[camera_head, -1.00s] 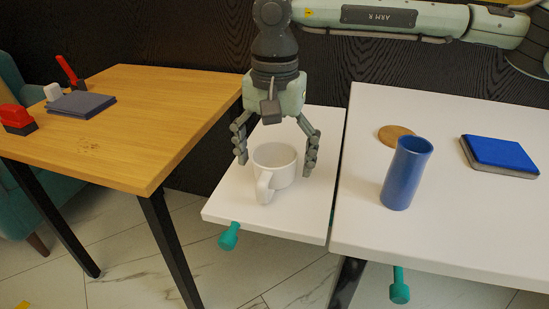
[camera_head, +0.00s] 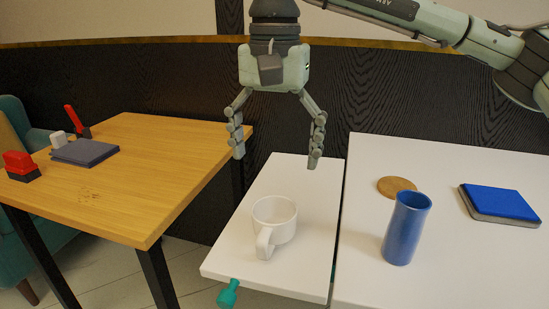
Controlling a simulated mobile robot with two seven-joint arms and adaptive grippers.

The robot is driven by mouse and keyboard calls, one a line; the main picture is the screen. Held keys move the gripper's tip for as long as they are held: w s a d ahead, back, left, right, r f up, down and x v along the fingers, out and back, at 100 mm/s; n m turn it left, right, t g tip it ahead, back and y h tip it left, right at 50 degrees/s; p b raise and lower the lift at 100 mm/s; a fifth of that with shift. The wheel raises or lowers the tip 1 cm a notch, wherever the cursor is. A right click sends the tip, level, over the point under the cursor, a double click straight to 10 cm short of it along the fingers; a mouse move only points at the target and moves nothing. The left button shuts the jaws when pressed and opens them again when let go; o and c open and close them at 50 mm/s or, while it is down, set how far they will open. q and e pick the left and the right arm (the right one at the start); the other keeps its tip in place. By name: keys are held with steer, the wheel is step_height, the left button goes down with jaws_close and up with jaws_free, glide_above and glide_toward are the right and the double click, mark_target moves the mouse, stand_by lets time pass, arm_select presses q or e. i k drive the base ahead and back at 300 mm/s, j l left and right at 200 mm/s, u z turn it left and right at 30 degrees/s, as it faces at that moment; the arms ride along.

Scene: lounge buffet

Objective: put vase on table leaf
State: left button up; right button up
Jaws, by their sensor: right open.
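A blue cylindrical vase (camera_head: 405,232) stands upright on the white main table (camera_head: 455,255), near its left edge. The white table leaf (camera_head: 310,195) is the narrower panel just left of the main table, with a thin gap between them. A white mug (camera_head: 276,222) stands upright on the leaf, its handle toward the front. My right gripper (camera_head: 277,155) is open and empty, pointing down above the back of the leaf, higher than the mug and apart from it. My left gripper is not in view.
A round wooden coaster (camera_head: 396,187) and a blue-topped book (camera_head: 502,204) lie on the main table. A wooden table (camera_head: 150,170) at left holds a dark book (camera_head: 85,152) and red items. A teal knob (camera_head: 228,293) hangs under the leaf's front. The leaf behind the mug is clear.

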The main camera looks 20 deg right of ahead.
mark_target(405, 228)
steer(key=k+j, duration=0.2)
steer(key=k, duration=0.3)
steer(key=k+j, duration=0.2)
steer(key=k, duration=0.25)
